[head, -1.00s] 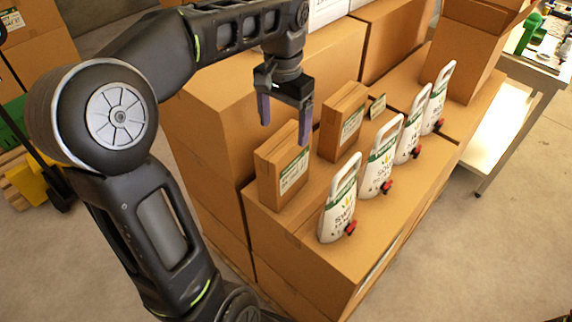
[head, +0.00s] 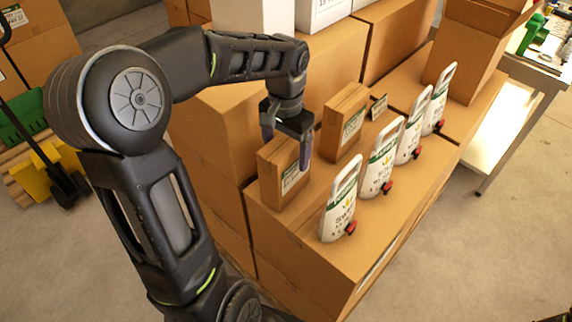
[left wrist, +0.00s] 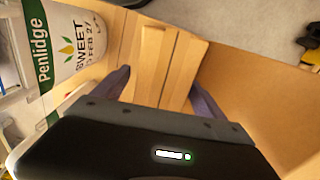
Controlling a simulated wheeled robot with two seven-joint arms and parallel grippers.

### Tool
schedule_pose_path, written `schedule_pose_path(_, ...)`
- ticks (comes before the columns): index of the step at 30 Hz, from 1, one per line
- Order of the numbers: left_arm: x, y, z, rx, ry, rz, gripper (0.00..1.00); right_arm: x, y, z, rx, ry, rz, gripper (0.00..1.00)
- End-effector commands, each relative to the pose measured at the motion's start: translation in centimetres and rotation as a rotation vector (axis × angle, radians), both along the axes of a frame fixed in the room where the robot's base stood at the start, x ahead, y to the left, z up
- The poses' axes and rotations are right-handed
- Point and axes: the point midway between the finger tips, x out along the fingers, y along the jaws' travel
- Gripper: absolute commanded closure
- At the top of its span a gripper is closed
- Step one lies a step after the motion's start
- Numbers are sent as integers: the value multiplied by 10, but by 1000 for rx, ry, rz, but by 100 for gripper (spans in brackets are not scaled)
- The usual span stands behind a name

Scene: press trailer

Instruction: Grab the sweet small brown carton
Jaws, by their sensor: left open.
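A small brown carton (head: 277,182) with a green and white label stands on the near left end of the large boxes. It also shows in the left wrist view (left wrist: 166,62), between the two fingers. My left gripper (head: 286,150) is open and points down over the top of this carton, one finger to each side. I cannot tell whether the fingers touch it. A white pouch (head: 340,207) stands beside this carton. In the left wrist view, the pouch (left wrist: 78,45) reads "Penlidge" and "SWEET". My right gripper is out of view.
A second small brown carton (head: 346,112) stands just behind, with a small sign (head: 378,107) beside it. More white pouches (head: 381,160) with red taps line the front. Taller boxes (head: 212,125) rise behind on the left. A table (head: 530,75) stands at the right.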

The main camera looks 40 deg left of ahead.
Motion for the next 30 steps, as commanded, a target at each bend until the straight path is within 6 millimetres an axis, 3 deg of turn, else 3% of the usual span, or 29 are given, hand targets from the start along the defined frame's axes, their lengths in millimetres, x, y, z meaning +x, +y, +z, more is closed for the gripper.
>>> schedule_pose_path(19, 0, 0, -3, 0, -1, 0, 19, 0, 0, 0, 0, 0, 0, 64)
schedule_pose_path(30, 0, 0, -3, 0, -1, 0, 49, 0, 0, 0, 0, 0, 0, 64)
